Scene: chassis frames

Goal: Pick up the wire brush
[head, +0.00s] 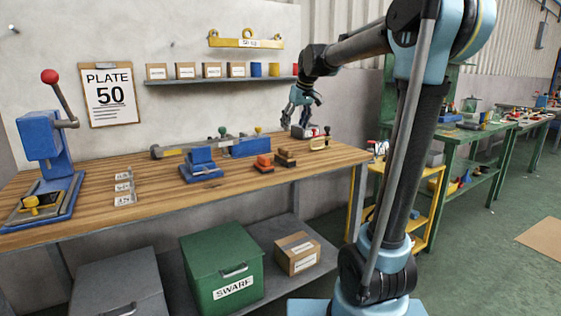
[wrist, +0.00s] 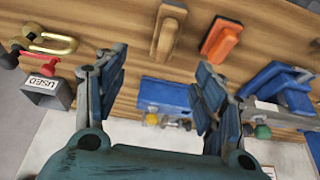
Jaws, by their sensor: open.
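A brown, wooden-looking block with a dark underside (head: 285,157) lies near the front of the bench. It looks like the wire brush, though its bristles are not clear. In the wrist view it is the tan piece (wrist: 168,32) at the top centre, beyond the gap between my fingers. My gripper (head: 302,113) hangs above the back of the bench, behind and above this block. In the wrist view my gripper (wrist: 162,75) has its fingers spread, with nothing between them.
An orange block (head: 263,163) lies just left of the brown one. A blue vise (head: 201,166) stands further left, a blue block (head: 250,147) behind. A brass shackle (wrist: 45,42) and a grey USED box (wrist: 48,91) are at the bench's right end. Bare wood lies in front.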

